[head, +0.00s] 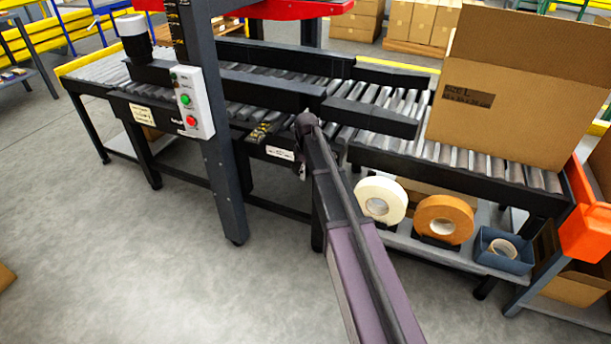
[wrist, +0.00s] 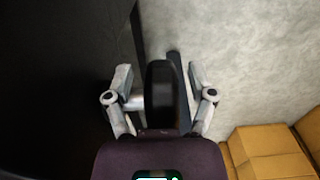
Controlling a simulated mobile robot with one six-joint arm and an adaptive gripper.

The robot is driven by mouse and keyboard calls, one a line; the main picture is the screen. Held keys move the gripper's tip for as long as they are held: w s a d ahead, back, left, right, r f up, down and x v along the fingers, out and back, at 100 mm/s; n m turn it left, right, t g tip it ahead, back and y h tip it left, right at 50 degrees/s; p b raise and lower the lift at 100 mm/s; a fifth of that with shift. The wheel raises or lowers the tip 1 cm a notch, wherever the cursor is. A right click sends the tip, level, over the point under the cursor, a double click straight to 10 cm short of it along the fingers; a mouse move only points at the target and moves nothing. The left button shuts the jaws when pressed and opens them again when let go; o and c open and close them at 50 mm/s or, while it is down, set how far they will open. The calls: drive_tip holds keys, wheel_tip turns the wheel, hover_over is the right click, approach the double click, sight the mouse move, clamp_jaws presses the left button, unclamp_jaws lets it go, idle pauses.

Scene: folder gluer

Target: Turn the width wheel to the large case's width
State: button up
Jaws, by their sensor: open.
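In the wrist view, a black rounded part, which looks like the width wheel (wrist: 160,95) seen edge-on, stands between the two fingers of my gripper (wrist: 160,75). The fingers are apart, one on each side of it; I cannot tell whether either touches it. In the head view my gripper (head: 303,148) is at the front side of the conveyor (head: 470,172), and my arm hides most of the wheel area. The large case (head: 515,95), a brown carton marked SIZE L, stands on the rollers at the right. A yellow-and-black scale (head: 266,130) lies left of my gripper.
Black guide rails (head: 370,117) run along the rollers. A dark post with a control box (head: 193,102) stands left of my arm. Tape rolls (head: 444,219) and a blue bin (head: 503,250) sit on the lower shelf at right. The floor in front is clear.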

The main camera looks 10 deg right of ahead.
drive_tip(key=shift+f, duration=0.15)
clamp_jaws()
drive_tip(key=shift+a, duration=0.2)
drive_tip(key=shift+d, duration=0.2)
